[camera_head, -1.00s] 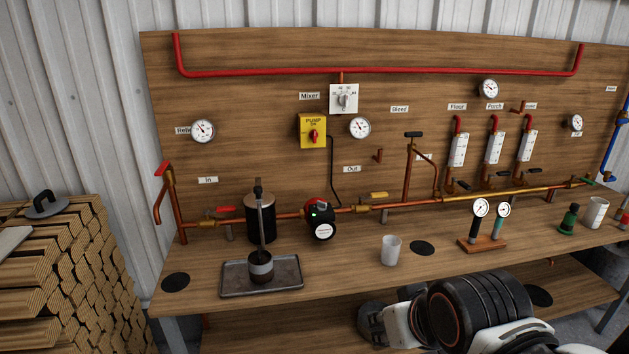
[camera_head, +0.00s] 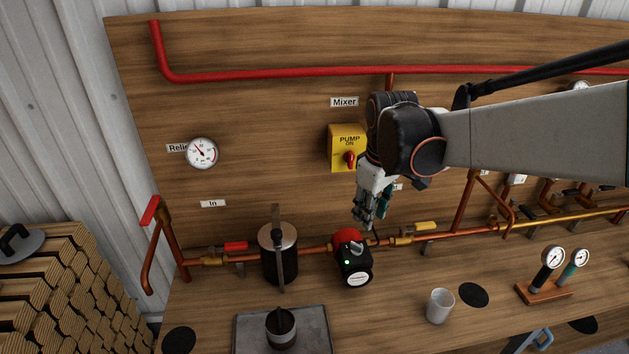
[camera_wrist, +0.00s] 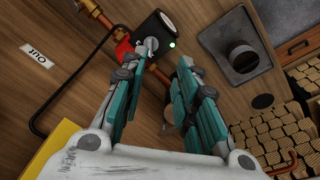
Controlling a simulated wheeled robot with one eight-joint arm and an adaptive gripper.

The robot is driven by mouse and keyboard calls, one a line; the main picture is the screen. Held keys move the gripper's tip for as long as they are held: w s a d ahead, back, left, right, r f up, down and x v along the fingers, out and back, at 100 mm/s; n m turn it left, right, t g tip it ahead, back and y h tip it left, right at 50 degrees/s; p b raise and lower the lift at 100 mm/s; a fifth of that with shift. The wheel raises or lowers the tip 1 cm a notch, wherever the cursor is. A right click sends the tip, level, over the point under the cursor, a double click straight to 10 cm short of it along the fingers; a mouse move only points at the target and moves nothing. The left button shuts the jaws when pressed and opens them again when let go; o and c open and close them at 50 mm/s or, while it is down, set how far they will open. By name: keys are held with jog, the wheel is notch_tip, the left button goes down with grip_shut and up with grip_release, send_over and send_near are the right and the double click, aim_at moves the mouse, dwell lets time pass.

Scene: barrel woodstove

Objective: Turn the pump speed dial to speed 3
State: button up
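The pump (camera_head: 352,262) has a red body and a black box with a green light, and sits in the copper pipe line on the workbench. Its dial is a small grey knob (camera_wrist: 150,45) on the black box in the wrist view; its speed marking is too small to read. My gripper (camera_head: 365,222) points downward above and slightly right of the pump. In the wrist view my gripper (camera_wrist: 165,64) is open, its two teal-padded fingers apart with nothing between them. The left finger's tip appears close to the knob; I cannot tell whether they touch.
The yellow pump switch (camera_head: 345,148) is on the board behind my arm. A black canister (camera_head: 279,255) stands left of the pump, and a yellow-handled valve (camera_head: 420,228) is to its right.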

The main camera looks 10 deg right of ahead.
jog(key=n+g+p, duration=0.1)
jog(key=n+p, duration=0.1)
send_over(358, 245)
jog(key=f, duration=0.1)
jog(key=shift+g, duration=0.4)
notch_tip(358, 245, down, 15)
jog(key=b, duration=0.3)
jog(key=shift+r, duration=0.2)
jog(key=shift+c, duration=0.5)
grip_shut()
